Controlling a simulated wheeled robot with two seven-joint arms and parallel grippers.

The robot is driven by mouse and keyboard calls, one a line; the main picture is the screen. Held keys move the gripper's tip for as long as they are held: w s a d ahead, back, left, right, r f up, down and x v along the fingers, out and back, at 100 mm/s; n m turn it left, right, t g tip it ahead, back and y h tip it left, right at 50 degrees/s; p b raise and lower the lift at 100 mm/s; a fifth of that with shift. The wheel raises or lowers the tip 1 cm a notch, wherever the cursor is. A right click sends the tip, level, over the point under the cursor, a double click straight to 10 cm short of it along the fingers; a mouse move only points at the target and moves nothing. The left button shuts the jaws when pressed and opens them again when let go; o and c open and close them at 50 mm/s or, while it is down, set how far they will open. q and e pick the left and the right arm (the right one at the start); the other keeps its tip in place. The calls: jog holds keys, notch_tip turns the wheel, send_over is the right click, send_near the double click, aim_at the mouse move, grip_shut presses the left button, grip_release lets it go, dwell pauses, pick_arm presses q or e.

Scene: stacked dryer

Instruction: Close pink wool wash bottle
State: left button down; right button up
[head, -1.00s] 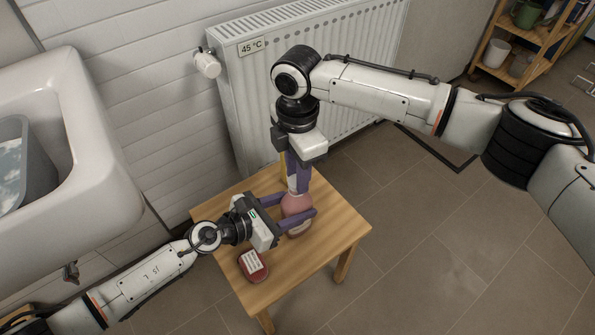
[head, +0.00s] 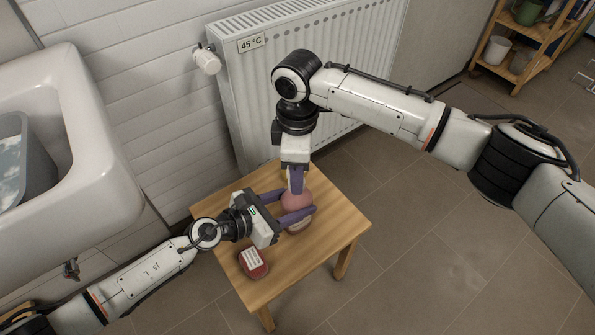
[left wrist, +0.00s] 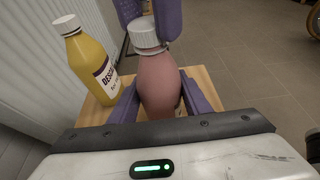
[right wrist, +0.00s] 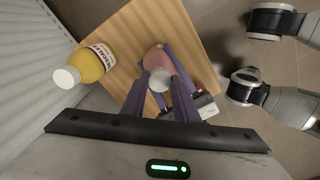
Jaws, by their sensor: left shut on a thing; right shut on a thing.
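The pink bottle (head: 297,199) stands upright on the small wooden table. My left gripper (head: 299,204) is shut around its body from the side, one finger on each side, as the left wrist view (left wrist: 160,95) shows. The white cap (left wrist: 144,33) sits on top of the bottle's neck; it also shows in the right wrist view (right wrist: 160,79). My right gripper (head: 296,182) points down from above and is shut on the cap. Whether the cap is fully seated on the neck cannot be told.
A yellow bottle (left wrist: 88,62) with a white cap stands on the table (head: 335,232) near the radiator (head: 255,95). A red object (head: 254,263) with a white label lies at the table's front. A white sink (head: 105,180) is at the left.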

jog(key=m, duration=0.5)
jog(key=shift+s, duration=0.15)
jog(key=m, duration=0.5)
jog(key=shift+a, duration=0.1)
jog(key=m, duration=0.7)
jog(key=shift+a, duration=0.1)
jog(key=m, duration=0.5)
jog(key=shift+a+m, duration=0.1)
jog(key=shift+m, duration=0.3)
jog(key=m, duration=0.2)
jog(key=shift+m, duration=0.3)
jog(key=m, duration=0.5)
jog(key=shift+a, duration=0.1)
jog(key=m, duration=0.4)
